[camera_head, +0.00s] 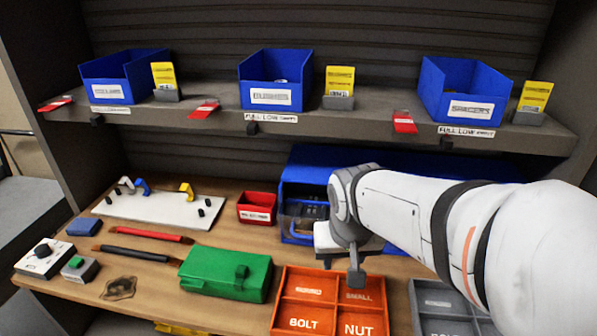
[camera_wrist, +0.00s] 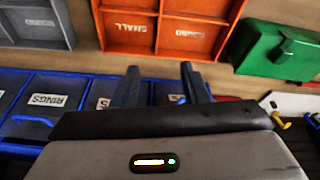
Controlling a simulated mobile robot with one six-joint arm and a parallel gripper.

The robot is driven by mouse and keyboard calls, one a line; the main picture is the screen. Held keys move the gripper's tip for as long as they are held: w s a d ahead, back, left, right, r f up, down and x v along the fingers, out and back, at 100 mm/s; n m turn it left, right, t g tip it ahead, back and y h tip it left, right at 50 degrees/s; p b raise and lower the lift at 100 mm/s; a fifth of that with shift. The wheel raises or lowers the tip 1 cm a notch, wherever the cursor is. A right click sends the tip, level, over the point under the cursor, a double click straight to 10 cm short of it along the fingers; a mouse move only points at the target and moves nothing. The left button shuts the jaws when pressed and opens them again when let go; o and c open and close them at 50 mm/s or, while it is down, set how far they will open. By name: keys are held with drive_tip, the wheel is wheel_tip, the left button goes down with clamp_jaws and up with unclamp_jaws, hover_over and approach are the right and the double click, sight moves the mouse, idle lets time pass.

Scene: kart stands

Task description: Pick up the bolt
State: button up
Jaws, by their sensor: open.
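I cannot make out a loose bolt in either view. An orange tray (camera_head: 334,303) at the front of the bench has compartments labelled BOLT, NUT and SMALL, and the fourth label is unclear. It shows at the top of the wrist view (camera_wrist: 158,14). My gripper (camera_wrist: 160,70) is open, with nothing seen between its fingers. In the head view my gripper (camera_head: 355,275) hangs just behind the orange tray, in front of a blue case (camera_head: 290,165). My arm hides part of the case. The case's labelled compartments, some reading RINGS, show in the wrist view (camera_wrist: 75,82).
A green box (camera_head: 225,272) lies left of the orange tray, and a grey tray (camera_head: 432,293) right of it. A small red bin (camera_head: 257,208) stands left of the case. A shelf (camera_head: 200,120) with blue bins overhangs the bench. A white board (camera_head: 150,208) lies behind left.

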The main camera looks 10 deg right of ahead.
drive_tip(key=m+t+p, duration=0.1)
drive_tip(key=m+p, duration=0.1)
drive_tip(key=p, duration=0.3)
approach(322, 215)
wheel_tip(322, 215, down, 3)
drive_tip(key=shift+r+h, duration=0.1)
drive_tip(key=shift+h, duration=0.3)
drive_tip(key=shift+a+p+x, duration=0.15)
drive_tip(key=shift+p+x, duration=0.2)
drive_tip(key=shift+x, duration=0.95)
drive_tip(key=shift+a+p+x, duration=0.15)
drive_tip(key=shift+p+x, duration=0.15)
drive_tip(key=shift+x, duration=0.95)
drive_tip(key=shift+c, duration=0.4)
clamp_jaws()
